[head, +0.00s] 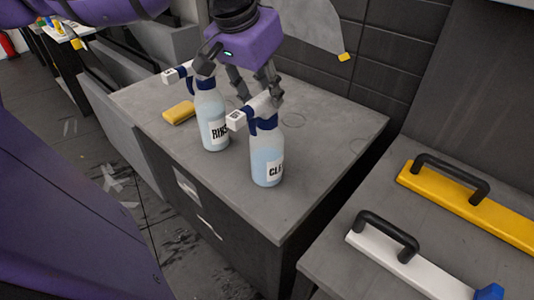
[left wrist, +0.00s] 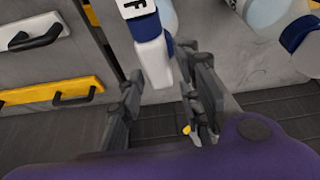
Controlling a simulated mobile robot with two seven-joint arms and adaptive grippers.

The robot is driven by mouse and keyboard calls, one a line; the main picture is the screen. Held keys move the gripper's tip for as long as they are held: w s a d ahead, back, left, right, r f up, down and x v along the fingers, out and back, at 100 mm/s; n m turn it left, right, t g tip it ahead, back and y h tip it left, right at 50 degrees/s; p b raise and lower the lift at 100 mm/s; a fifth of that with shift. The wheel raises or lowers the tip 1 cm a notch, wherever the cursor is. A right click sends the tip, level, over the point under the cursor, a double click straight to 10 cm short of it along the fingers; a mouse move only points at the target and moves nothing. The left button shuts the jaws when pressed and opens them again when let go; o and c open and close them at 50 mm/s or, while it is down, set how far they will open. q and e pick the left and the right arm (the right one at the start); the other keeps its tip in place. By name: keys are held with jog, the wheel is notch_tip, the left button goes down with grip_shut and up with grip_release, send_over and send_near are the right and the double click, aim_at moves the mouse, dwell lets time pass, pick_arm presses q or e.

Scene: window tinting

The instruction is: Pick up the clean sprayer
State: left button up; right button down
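The clean sprayer (head: 267,158) stands upright on the grey bench top, a pale blue bottle with a white and dark blue trigger head. Its label is partly cut off from sight. My left gripper (head: 255,94) is open just above and behind its head. In the left wrist view, the white part of its head (left wrist: 151,60) lies between the two spread fingers (left wrist: 163,98), with a gap visible beside it. The similar rinse sprayer (head: 212,125) stands close on the left, and what appears to be it shows at the right in the left wrist view (left wrist: 268,12). My right gripper is not in view.
A yellow block (head: 179,113) lies left of the rinse sprayer. A dark tiled wall (head: 385,75) stands behind. The bench's front right area is clear.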

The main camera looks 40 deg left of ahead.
pick_arm(q)
grip_shut()
dwell(0.3)
